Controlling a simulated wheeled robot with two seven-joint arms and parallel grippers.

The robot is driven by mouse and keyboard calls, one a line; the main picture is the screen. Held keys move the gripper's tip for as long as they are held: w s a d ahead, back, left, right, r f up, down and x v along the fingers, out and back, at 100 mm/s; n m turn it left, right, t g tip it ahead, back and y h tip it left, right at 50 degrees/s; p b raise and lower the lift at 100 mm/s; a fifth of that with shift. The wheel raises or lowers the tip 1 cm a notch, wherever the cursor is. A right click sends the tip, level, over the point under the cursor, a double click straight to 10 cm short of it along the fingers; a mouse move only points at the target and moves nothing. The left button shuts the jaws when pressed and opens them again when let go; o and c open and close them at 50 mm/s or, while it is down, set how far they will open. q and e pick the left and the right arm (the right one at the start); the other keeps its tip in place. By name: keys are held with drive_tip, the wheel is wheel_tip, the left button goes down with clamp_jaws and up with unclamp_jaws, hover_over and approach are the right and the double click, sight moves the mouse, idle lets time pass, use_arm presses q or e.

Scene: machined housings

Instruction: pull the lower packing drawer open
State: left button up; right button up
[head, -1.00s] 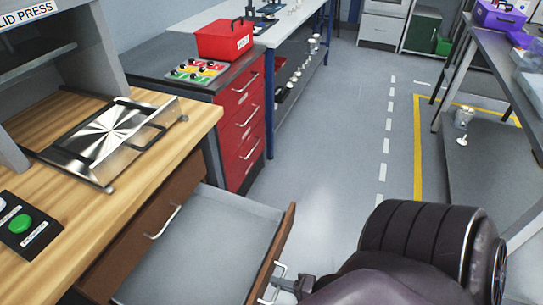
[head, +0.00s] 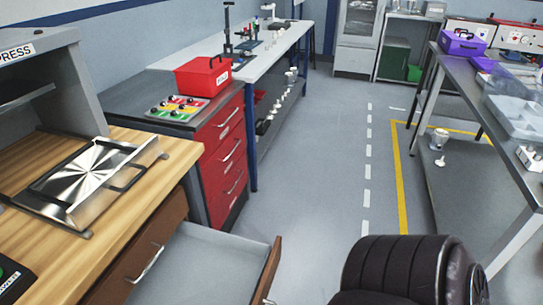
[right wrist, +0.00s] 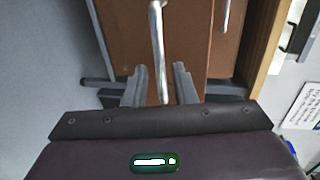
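The lower packing drawer (head: 215,255), brown-fronted with a grey inside, stands well out from the wooden bench in the head view. Its front also shows in the right wrist view (right wrist: 120,40). The drawer's pale bar handle (right wrist: 157,50) runs down between the fingers of my right gripper (right wrist: 160,88). The fingers are apart, with gaps visible on both sides of the bar. In the head view my right arm is at the bottom edge and its gripper is out of frame. My left gripper is not in view.
A shut upper drawer with a handle (head: 145,264) sits under the wooden bench top (head: 150,190). A red drawer cabinet (head: 222,150) stands beyond it. A grey table (head: 475,110) is at right. Open floor (head: 310,190) lies between.

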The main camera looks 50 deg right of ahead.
drive_tip(key=shift+v, duration=2.25)
